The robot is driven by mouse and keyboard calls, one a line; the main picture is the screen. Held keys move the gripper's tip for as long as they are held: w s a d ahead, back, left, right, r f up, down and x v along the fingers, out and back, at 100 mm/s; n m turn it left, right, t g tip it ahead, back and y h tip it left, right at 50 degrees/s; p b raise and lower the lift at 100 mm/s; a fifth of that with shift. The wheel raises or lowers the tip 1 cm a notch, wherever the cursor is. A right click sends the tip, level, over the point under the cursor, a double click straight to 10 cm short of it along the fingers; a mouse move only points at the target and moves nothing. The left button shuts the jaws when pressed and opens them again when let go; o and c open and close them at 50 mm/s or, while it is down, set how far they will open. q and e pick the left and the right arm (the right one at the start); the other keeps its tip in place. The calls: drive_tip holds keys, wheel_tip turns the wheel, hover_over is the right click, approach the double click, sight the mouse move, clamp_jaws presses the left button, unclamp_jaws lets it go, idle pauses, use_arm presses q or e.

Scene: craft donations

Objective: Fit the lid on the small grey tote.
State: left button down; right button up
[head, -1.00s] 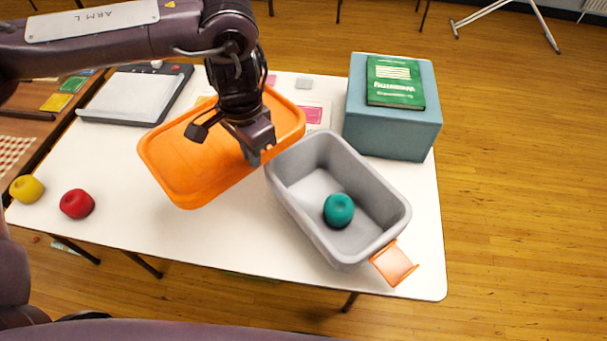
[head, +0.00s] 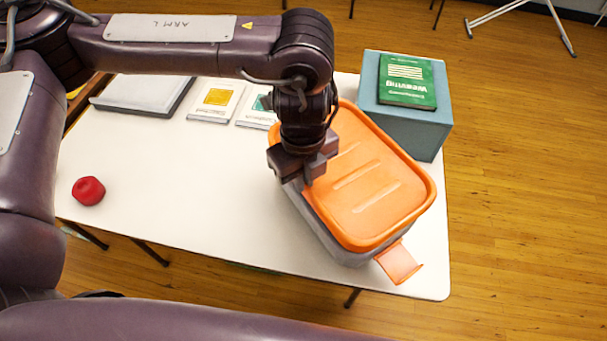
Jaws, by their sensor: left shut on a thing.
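The orange lid (head: 372,192) lies over the top of the small grey tote (head: 322,232), roughly lined up with it. I cannot tell whether its rim is seated all round. My left gripper (head: 306,174) is shut on the lid's left edge. An orange latch flap (head: 399,263) hangs out from the tote's near right end. The tote's inside is hidden under the lid. My right gripper is out of view.
A blue box (head: 412,128) with a green weaving book (head: 408,82) on it stands just behind the tote. A red ball (head: 88,191) lies at the table's left. Flat cards (head: 215,101) and a grey-white device (head: 145,93) lie at the back. The white table's (head: 190,190) middle is clear.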

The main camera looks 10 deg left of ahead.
sight(304, 206)
use_arm(q)
wheel_tip(304, 206, down, 3)
drive_tip(key=b, duration=0.3)
drive_tip(key=shift+f, duration=0.2)
drive_tip(key=shift+f+b, duration=0.4)
drive_tip(key=shift+f, duration=0.3)
drive_tip(key=shift+r+p, duration=0.1)
drive_tip(key=shift+p, duration=0.4)
idle(0.5)
drive_tip(key=shift+f+p, duration=0.2)
drive_tip(key=shift+p, duration=0.4)
idle(0.9)
drive_tip(key=shift+f+b, duration=0.35)
drive_tip(key=shift+f, duration=0.5)
idle(1.0)
